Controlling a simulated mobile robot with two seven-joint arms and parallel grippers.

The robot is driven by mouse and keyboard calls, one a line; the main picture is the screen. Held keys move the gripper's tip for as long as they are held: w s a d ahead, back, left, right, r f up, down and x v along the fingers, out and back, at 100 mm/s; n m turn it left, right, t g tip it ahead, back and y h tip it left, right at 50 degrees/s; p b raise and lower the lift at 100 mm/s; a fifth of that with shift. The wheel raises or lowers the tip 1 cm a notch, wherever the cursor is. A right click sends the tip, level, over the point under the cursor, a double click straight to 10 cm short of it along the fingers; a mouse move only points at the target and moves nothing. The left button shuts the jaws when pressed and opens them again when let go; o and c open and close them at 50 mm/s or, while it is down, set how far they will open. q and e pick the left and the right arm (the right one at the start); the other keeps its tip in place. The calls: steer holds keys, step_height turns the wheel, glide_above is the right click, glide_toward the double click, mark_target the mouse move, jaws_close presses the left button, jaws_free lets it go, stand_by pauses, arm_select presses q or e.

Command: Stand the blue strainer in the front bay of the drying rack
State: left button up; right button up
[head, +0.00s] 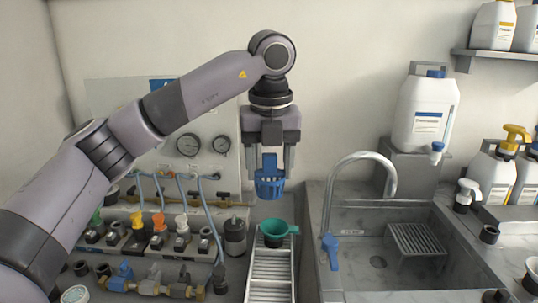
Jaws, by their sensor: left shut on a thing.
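The blue strainer (269,188) hangs upright between the fingers of my left gripper (270,166), which is shut on it. My left arm reaches in from the left and the gripper points down. The white slatted drying rack (270,276) lies on the counter below, left of the sink, running toward the front. A green strainer (274,228) sits at the rack's far end, below and slightly right of the blue one, apart from it. The near part of the rack looks empty; its front end runs out of the picture. My right gripper is not in view.
A sink (330,220) with a curved tap (366,160) and blue lever (331,248) is right of the rack. A dark cylinder (235,236) and several hoses and valves (158,238) crowd its left. A large white jug (425,112) stands behind the sink.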

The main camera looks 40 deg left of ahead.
arm_select(q)
step_height(320, 180, down, 29)
steer(key=b, duration=0.8)
steer(key=shift+f+b, duration=0.1)
steer(key=shift+b, duration=0.3)
steer(key=shift+f, duration=0.1)
stand_by(0.5)
steer(key=shift+f, duration=0.1)
steer(key=shift+f+b, duration=1.1)
steer(key=shift+f, duration=0.15)
